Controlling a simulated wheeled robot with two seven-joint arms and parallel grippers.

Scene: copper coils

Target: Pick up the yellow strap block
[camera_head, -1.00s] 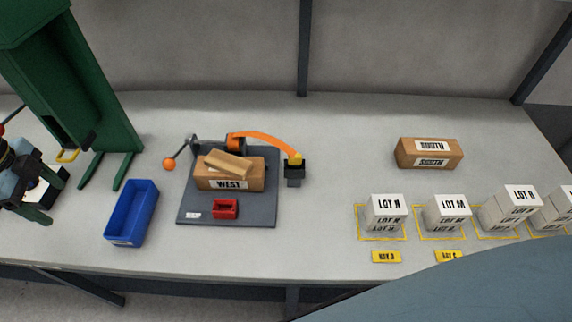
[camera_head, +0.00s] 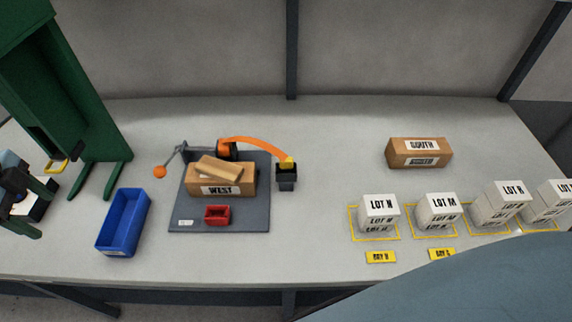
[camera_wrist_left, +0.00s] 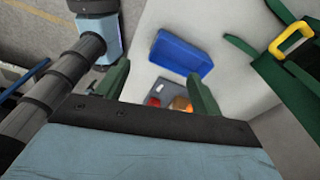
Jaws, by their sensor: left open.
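A small yellow block (camera_head: 289,162) sits on top of a black stand (camera_head: 286,180) at the end of an orange curved arm, right of the dark grey mat; I take it to be the strap block. My left gripper (camera_head: 38,212) is at the far left of the head view, well away from the yellow block. In the left wrist view its two green fingers (camera_wrist_left: 161,90) are spread apart with nothing between them. The yellow block cannot be made out in the wrist view. My right gripper is not in view.
A green press frame (camera_head: 85,110) with a yellow handle (camera_head: 57,166) and a blue bin (camera_head: 122,222) stand between my left gripper and the mat (camera_head: 245,215). The mat bears a WEST carton (camera_head: 235,184) and a red tray (camera_head: 217,215). White lot boxes (camera_head: 378,215) stand right.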

